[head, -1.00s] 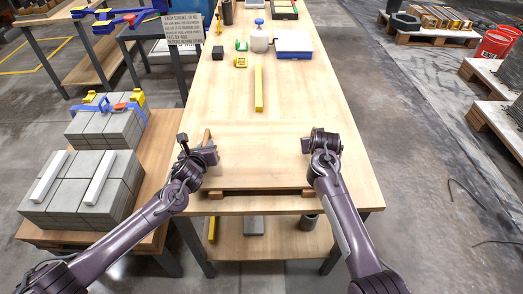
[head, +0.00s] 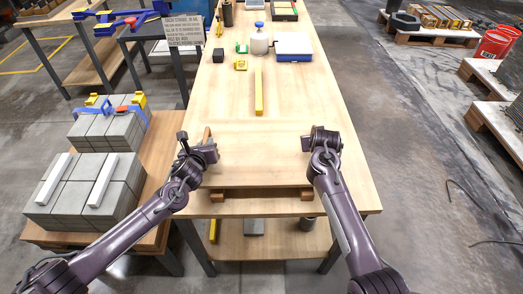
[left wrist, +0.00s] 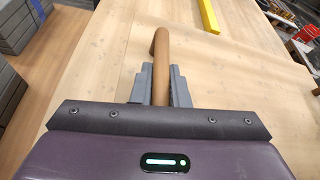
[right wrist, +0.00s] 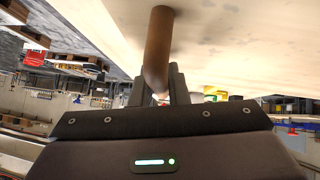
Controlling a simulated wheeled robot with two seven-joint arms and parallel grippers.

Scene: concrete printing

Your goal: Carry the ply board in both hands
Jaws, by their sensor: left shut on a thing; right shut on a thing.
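The ply board (head: 258,160) is a pale flat sheet over the near end of the long workbench, level between my two hands. My left gripper (head: 211,152) is shut on the brown wooden handle at the board's left side; the handle (left wrist: 161,65) runs between its fingers in the left wrist view. My right gripper (head: 306,144) is shut on the right handle, which shows as a brown bar (right wrist: 158,45) in the right wrist view. Two wooden battens (head: 219,195) (head: 306,194) show under the board's front edge. Any gap above them is hard to judge.
Farther along the bench (head: 291,95) lie a yellow bar (head: 259,92), a yellow block (head: 241,65), a white container (head: 260,42) and a blue-white scale (head: 293,46). Grey blocks (head: 60,205) sit on a low table at left. The floor at right (head: 420,190) is mostly open.

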